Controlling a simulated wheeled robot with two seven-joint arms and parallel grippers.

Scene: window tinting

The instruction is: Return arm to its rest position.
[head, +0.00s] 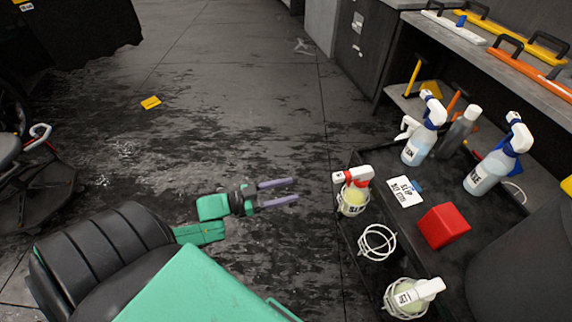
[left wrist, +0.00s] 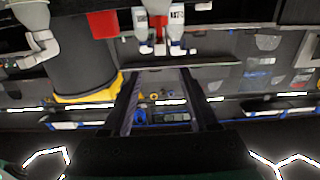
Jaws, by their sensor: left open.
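My left gripper (head: 279,192) reaches in from the lower left in the head view, with its arm bent over the dark floor. Its two grey fingers are parallel, apart and empty, pointing right toward the cart. The fingers also show in the left wrist view (left wrist: 160,100), with nothing between them. My right gripper is not in view.
A dark cart (head: 349,250) at the right holds spray bottles, a red block (head: 443,226), a white card (head: 405,191) and wire holders (head: 377,242). A yellow item (head: 151,102) lies on the floor. A bench with tools stands at upper right. Floor around the gripper is clear.

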